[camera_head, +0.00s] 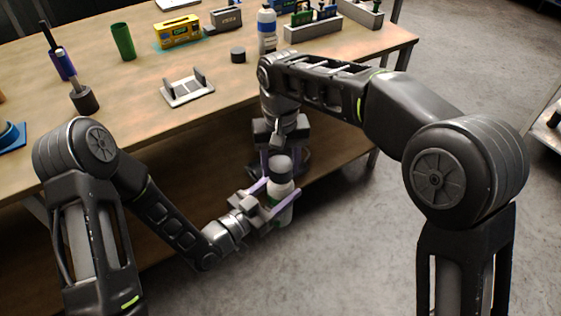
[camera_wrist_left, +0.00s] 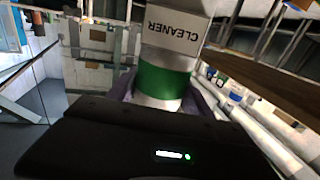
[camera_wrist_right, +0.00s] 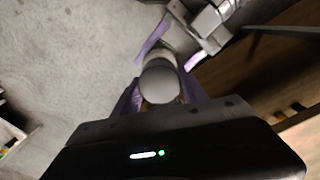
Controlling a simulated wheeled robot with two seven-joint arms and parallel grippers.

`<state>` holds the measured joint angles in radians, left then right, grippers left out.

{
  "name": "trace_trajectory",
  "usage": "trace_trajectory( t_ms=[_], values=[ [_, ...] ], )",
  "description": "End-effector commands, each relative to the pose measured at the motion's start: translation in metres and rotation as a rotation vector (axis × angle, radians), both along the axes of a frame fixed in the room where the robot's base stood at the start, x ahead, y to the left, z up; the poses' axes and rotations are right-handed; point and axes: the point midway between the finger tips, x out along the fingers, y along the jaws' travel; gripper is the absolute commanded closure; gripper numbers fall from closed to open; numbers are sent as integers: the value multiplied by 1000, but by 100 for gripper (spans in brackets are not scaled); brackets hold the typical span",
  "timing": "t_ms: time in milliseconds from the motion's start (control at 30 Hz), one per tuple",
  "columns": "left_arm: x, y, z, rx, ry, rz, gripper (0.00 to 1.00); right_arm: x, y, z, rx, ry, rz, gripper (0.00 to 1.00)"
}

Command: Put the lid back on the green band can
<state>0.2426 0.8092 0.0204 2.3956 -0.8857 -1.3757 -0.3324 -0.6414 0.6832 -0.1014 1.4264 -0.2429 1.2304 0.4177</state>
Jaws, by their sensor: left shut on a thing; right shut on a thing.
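The green band can (camera_head: 281,187) is a white can held upright off the table's front edge. Its "CLEANER" label and green band (camera_wrist_left: 163,85) show upside down in the left wrist view. My left gripper (camera_head: 270,203) is shut around the can's body. The grey lid (camera_head: 281,165) is at the can's top; its round top faces the camera in the right wrist view (camera_wrist_right: 160,84). My right gripper (camera_wrist_right: 158,98) is shut on the lid from the table side. The lid and can look in line, but I cannot tell whether the lid is fully seated.
The wooden table (camera_head: 140,95) holds a blue-band bottle (camera_head: 267,30), a small dark cylinder (camera_head: 238,55), a grey stand (camera_head: 187,90), a green cup (camera_head: 123,42) and a yellow box (camera_head: 178,31). Open floor (camera_head: 330,230) lies right of the can.

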Motion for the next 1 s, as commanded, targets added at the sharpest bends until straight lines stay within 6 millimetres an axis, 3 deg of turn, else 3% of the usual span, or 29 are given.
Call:
trace_trajectory(
  t_ms=[233, 1000],
  values=[
    [0, 0, 1, -1, -3, -1, 100, 0, 0, -12, -1, 1, 0, 87],
    [0, 0, 1, -1, -3, 0, 100, 0, 0, -12, 0, 0, 0, 87]
  ],
)
